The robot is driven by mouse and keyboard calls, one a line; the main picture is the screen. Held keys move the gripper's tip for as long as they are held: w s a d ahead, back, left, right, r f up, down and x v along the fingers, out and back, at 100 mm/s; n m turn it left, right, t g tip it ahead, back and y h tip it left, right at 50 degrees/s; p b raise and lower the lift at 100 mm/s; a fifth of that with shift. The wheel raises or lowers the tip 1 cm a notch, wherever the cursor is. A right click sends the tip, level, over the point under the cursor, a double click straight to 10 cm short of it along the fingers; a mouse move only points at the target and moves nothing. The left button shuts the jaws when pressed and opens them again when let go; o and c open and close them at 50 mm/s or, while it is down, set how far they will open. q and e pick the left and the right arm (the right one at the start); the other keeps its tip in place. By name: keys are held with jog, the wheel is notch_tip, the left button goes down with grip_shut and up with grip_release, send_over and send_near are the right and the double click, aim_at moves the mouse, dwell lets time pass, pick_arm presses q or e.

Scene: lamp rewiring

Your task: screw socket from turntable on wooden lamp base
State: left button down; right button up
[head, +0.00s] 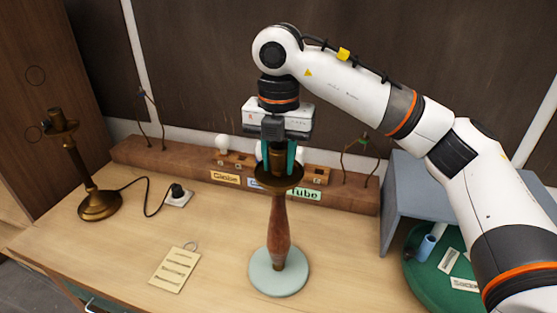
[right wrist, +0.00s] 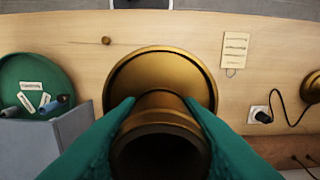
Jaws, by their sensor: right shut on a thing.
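The wooden lamp base (head: 279,225) stands upright on a pale round foot (head: 262,283) in the middle of the table. A brass dish (head: 263,182) sits at its top. My right gripper (head: 278,160) points down above it, its green fingers shut on the brass socket (head: 277,163). In the right wrist view the fingers hold the socket (right wrist: 160,118) from both sides, its dark open end towards the camera and the brass dish (right wrist: 160,62) beyond it. Whether the threads are engaged is hidden. The green turntable (head: 418,283) is at the right. My left gripper is not in view.
A brass lamp (head: 83,177) with a cord to a plug (head: 177,192) stands at the left. A paper note (head: 175,268) lies in front. A wooden rack (head: 190,168) with bulbs and labels runs along the back. A grey box-like stand (head: 415,185) rises beside the turntable.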

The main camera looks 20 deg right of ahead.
jog(key=shift+m, duration=0.4)
jog(key=m+b, duration=0.1)
jog(key=m, duration=0.2)
jog(key=shift+f+m, duration=0.15)
jog(key=shift+m, duration=0.25)
jog(key=m, duration=0.4)
jog(key=shift+b, duration=0.3)
jog(key=o, duration=1)
